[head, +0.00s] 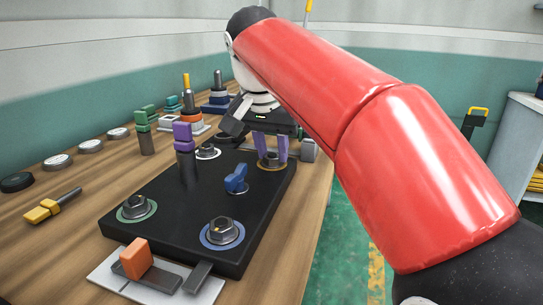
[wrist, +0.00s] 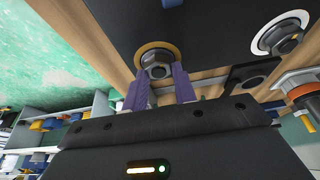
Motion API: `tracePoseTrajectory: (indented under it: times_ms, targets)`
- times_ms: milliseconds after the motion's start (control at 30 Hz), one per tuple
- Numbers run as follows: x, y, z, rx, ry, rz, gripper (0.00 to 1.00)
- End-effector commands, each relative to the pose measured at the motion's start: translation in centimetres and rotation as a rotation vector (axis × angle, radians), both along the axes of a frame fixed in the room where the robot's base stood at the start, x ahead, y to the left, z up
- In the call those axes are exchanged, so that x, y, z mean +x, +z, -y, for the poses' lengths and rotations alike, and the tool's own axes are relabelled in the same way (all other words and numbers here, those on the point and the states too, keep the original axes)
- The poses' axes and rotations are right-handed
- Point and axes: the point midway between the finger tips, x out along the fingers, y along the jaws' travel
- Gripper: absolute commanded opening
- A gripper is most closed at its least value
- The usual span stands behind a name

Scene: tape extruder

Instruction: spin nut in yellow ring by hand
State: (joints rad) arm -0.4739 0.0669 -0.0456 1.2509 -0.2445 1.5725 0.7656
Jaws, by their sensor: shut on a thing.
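The nut in the yellow ring (wrist: 157,66) shows in the wrist view, a grey hex nut with the yellow ring (wrist: 141,56) around it on the black plate (wrist: 215,25). In the head view the nut (head: 271,159) and ring (head: 264,167) are at the plate's far right corner, partly behind my fingers. My gripper (head: 271,150) reaches down with two purple fingers, one on either side of the nut. In the wrist view the fingers (wrist: 160,84) are shut on the nut's sides. The exact contact at the tips is partly hidden.
Other nuts stand in a white ring (head: 207,153), a green ring (head: 136,208) and a blue ring (head: 222,232). A blue knob (head: 236,181) and a purple-topped post (head: 184,147) rise from the plate. An orange block (head: 136,258) sits in front. My red arm covers the right side.

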Motion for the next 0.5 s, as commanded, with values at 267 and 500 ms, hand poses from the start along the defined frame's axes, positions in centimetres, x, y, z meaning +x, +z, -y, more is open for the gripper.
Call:
tracePoseTrajectory:
  times_ms: [267,500]
  targets:
    - [0.0,0.25,-0.07,-0.002,-0.249,-0.003,0.0]
    - [-0.01,0.02,-0.02,0.0,-0.313,0.0,0.0]
